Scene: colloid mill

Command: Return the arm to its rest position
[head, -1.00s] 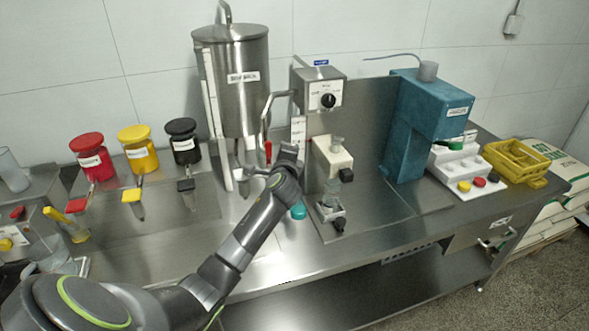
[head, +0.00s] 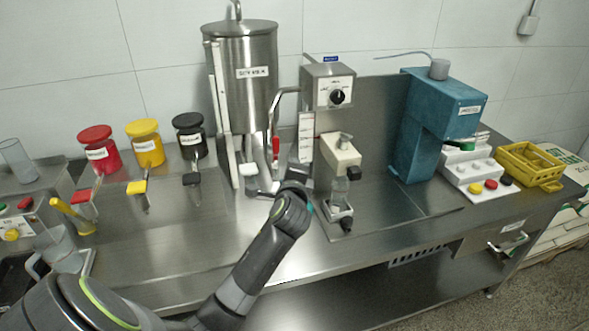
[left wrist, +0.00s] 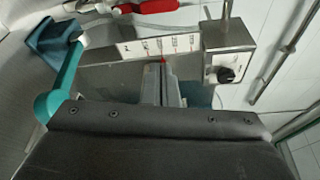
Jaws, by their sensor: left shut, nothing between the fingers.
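My left arm reaches in from the lower left of the head view. Its gripper (head: 262,186) is over the steel counter (head: 180,262), in front of the steel soy milk tank (head: 244,90). In the left wrist view the fingers (left wrist: 163,72) are together and hold nothing. Beyond them are a white scale strip (left wrist: 160,46) and a grey box with a black knob (left wrist: 228,58). A teal handle-like part (left wrist: 62,85) is at the left of that view, close to my gripper body. My right gripper is not in view.
Red (head: 98,150), yellow (head: 146,145) and black (head: 188,138) jars stand at the back left with scoops before them. A dispenser with a bottle (head: 340,185), a blue machine (head: 432,125) and a yellow basket (head: 528,165) are to the right. A pitcher (head: 62,248) is at the left.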

